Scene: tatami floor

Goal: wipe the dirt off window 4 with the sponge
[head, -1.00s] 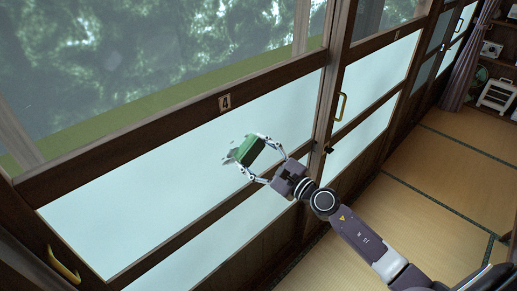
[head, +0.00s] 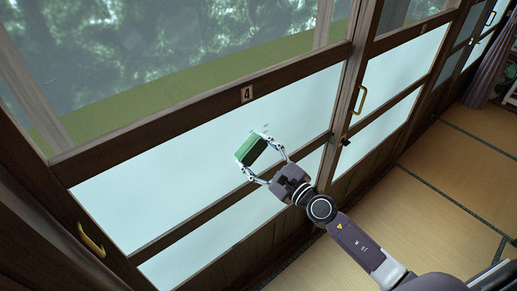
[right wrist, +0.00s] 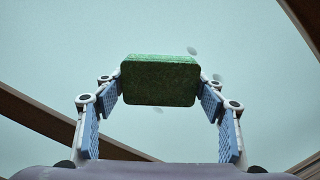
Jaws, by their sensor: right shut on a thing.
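Window 4 is the wood-framed sliding panel with a number 4 plate (head: 247,94); its pale frosted lower pane (head: 150,190) lies behind my right gripper. My right gripper (head: 262,159) is shut on the green sponge (head: 251,150), held by its two ends in front of this pane. I cannot tell whether the sponge touches the glass. Small grey dirt spots (head: 266,127) show just above and right of the sponge; in the right wrist view a dirt spot (right wrist: 193,50) and fainter ones lie by the sponge's right edge. My left gripper is out of view.
A brass handle (head: 91,240) is on the frame at lower left, and another handle (head: 359,99) is on the neighbouring panel. A wooden crossbar (head: 205,212) runs below the pane. The tatami floor (head: 440,200) at right is clear; a curtain (head: 487,75) hangs at the far right.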

